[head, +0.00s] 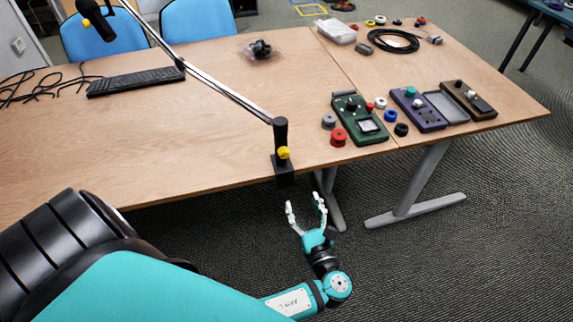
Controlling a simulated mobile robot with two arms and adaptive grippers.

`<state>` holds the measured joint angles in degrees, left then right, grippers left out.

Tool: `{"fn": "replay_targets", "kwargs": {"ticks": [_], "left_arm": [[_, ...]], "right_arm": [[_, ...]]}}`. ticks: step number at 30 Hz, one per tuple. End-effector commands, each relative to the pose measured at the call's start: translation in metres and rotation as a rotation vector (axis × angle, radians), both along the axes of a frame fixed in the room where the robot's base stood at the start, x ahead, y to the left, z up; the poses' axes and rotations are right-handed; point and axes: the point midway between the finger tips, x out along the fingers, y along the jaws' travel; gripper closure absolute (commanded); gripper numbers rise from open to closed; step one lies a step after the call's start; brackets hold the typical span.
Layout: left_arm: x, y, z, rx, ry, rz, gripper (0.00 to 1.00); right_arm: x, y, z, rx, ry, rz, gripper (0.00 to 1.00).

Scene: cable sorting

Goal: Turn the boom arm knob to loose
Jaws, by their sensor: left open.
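The boom arm (225,88) is clamped to the front edge of the wooden table by a black base (282,170). It slants from the base up to the upper left. A yellow knob (284,153) sits on the base post, and another yellow knob (86,23) shows near the arm's far end. My left gripper (305,205) is open and empty. It is in front of the table edge, just below and slightly right of the clamp in the picture, apart from the knob. My right gripper is not in view.
On the table (210,140) are a keyboard (136,81), a green device (360,120), a purple device (418,109), a brown device (468,99), several small spools and a black cable coil (394,40). Blue chairs stand behind. A grey table leg (412,185) is to the right.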

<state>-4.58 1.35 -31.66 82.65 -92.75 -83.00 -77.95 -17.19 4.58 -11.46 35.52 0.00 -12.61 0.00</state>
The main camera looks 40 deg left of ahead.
Motion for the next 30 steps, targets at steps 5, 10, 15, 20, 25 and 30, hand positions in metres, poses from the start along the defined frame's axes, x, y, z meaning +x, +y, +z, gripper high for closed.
{"fn": "replay_targets", "kwargs": {"ticks": [5,10,15,20,25,30], "left_arm": [[0.000,0.004,-0.025,-0.056,0.028,-0.013,0.46],[-0.003,0.007,-0.054,-0.130,0.056,-0.025,0.46],[-0.008,0.009,-0.081,-0.203,0.083,-0.030,0.46],[-0.015,0.012,-0.111,-0.287,0.108,-0.028,0.46],[-0.025,0.013,-0.144,-0.384,0.133,-0.018,0.46],[-0.038,0.015,-0.176,-0.483,0.154,0.002,0.46]], "right_arm": [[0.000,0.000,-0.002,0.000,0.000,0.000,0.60],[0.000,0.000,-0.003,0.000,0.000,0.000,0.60],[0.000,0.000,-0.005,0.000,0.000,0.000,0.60],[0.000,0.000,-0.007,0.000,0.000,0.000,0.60],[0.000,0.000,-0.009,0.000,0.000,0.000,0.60],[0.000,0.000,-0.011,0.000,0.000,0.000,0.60]]}}
